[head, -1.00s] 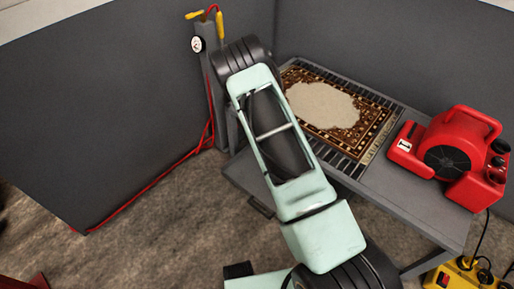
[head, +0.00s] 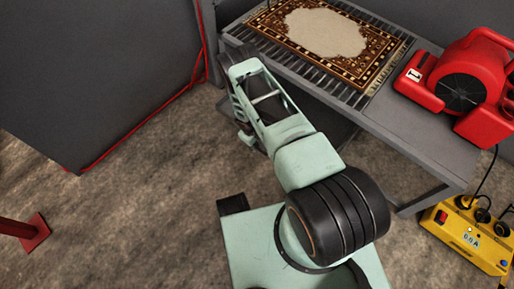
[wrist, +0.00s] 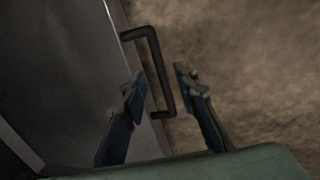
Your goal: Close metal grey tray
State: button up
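The metal grey tray (wrist: 75,60) fills the left of the wrist view, with its front edge running down the picture. It also shows in the head view as a dark panel under the table (head: 328,128), partly hidden by my arm. A dark bar handle (wrist: 156,62) sticks out from the tray's front edge. My gripper (wrist: 160,82) is open, with one finger on the tray side of the handle and the other on the floor side. I cannot tell whether either finger touches it. In the head view my gripper is low beside the tray, mostly hidden by my arm.
The grey table (head: 412,125) bears a patterned rug (head: 325,35) on a slatted grate and a red blower (head: 465,80). A yellow box (head: 465,238) with a cable stands on the floor at right. A red foot (head: 33,230) stands at left. Carpeted floor between is clear.

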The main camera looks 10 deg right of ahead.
aim_at(258, 148)
jog(key=shift+w+d+f+b, duration=0.1)
jog(key=shift+f+b, duration=0.15)
jog(key=shift+f, duration=0.55)
jog(key=shift+w+d+f+b, duration=0.1)
jog(key=shift+f+b, duration=0.1)
jog(key=shift+f, duration=0.55)
grip_shut()
